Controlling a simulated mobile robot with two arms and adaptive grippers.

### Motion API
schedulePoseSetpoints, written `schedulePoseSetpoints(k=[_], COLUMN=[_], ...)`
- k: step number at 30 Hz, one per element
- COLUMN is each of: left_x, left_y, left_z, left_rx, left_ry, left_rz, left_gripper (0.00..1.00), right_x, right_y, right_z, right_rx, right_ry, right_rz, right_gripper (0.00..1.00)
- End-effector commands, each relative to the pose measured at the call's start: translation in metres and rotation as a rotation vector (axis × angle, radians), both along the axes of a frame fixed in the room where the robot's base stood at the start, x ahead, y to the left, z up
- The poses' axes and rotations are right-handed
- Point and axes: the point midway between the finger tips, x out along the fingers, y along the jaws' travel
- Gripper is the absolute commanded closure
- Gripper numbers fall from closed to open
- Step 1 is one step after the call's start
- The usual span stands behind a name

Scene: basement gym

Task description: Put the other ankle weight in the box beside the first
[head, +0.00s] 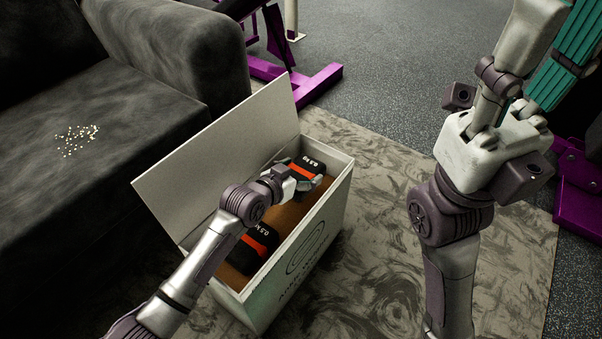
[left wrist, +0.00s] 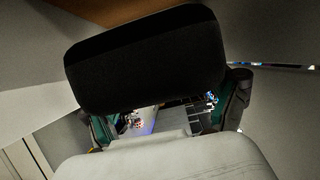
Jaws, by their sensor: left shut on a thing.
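The white box (head: 345,180) stands on the rug with its lid open toward the sofa. One black ankle weight (head: 262,236) with an orange stripe lies in the near end of the box. My left gripper (head: 306,184) is at the far end of the box, shut on the other ankle weight (head: 311,163), which is at or just inside the opening. The held weight fills the middle of the left wrist view (left wrist: 145,58) as a dark padded block between the fingers. Whether it touches the box floor cannot be told.
The raised lid (head: 225,150) stands along the box's left side. A dark grey sofa (head: 120,90) with small pale specks is at the left. Purple gym equipment (head: 320,80) stands behind. The patterned rug (head: 390,270) is clear to the right of the box.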

Motion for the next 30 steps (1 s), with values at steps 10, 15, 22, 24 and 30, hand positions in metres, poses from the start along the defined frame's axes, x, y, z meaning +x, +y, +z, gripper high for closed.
schedulePoseSetpoints(k=[10,15,22,24,30], left_x=[0.000,0.000,0.000,0.000,0.000], left_y=[-0.001,-0.001,0.000,0.000,0.000], left_z=[-0.005,-0.009,-0.012,-0.012,-0.011], left_rx=[-0.002,-0.002,0.000,0.000,0.000], left_ry=[-0.004,-0.005,0.000,0.000,0.000], left_rz=[0.000,0.000,0.000,0.000,0.000], left_gripper=[0.72,0.72,0.00,0.00,0.00], right_x=[0.000,0.000,0.000,0.000,0.000], right_y=[0.000,0.000,0.001,0.001,0.000], right_z=[0.000,0.000,0.001,0.001,0.001], right_rx=[0.000,-0.001,-0.001,-0.001,-0.001], right_ry=[-0.003,-0.004,-0.003,-0.003,-0.004], right_rz=[0.000,0.000,0.000,0.000,0.000], right_gripper=[0.60,0.60,0.60,0.60,0.60])
